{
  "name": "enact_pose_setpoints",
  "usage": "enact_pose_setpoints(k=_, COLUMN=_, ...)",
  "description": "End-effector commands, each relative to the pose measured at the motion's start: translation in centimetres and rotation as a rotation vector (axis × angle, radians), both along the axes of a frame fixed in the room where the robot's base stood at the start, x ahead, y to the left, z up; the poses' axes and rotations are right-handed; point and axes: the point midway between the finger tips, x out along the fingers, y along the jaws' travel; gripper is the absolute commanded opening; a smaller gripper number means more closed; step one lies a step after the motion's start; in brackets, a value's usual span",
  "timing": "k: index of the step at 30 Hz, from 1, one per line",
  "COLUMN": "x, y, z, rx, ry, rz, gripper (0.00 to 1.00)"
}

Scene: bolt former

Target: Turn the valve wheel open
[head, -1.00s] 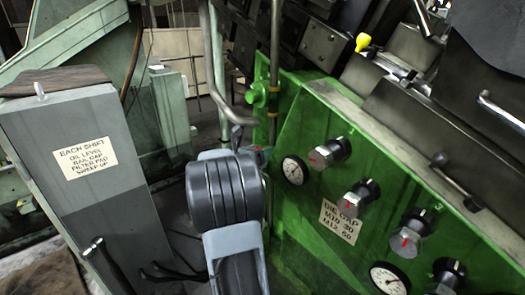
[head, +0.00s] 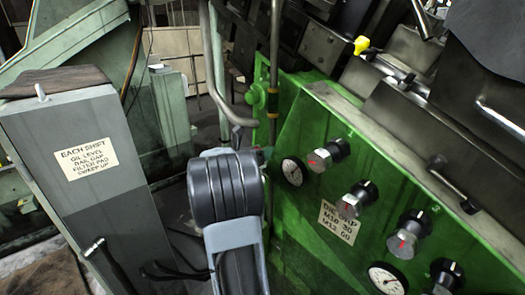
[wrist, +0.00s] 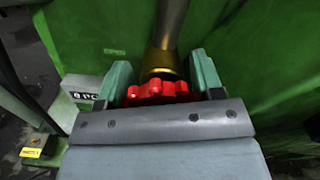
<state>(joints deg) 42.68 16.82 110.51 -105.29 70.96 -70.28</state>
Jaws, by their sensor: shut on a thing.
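The red valve wheel (wrist: 158,90) shows in the wrist view, below a brass fitting (wrist: 163,65) on a grey pipe. My gripper (wrist: 160,78) has its two pale green fingers on either side of the wheel, shut on it. The near part of the wheel is hidden by the gripper's grey body. In the head view my arm covers the gripper and nearly all of the wheel.
The green machine panel (head: 310,225) with gauges and knobs stands right of my arm. A grey cabinet (head: 85,215) with a label stands at left. A bent grey pipe (head: 218,75) hangs close above my wrist.

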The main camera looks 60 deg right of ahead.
Motion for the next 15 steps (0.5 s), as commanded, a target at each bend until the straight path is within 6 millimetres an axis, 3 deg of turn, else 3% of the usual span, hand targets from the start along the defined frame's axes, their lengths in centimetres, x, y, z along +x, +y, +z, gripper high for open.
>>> enact_pose_setpoints(k=11, x=0.11, y=0.02, z=-0.06, rx=0.027, ry=0.081, rz=0.002, gripper=0.37)
enact_pose_setpoints(k=12, x=0.11, y=0.02, z=-0.06, rx=0.026, ry=0.08, rz=0.002, gripper=0.64)
enact_pose_setpoints(k=15, x=0.1, y=0.01, z=-0.05, rx=0.027, ry=0.079, rz=0.002, gripper=0.71)
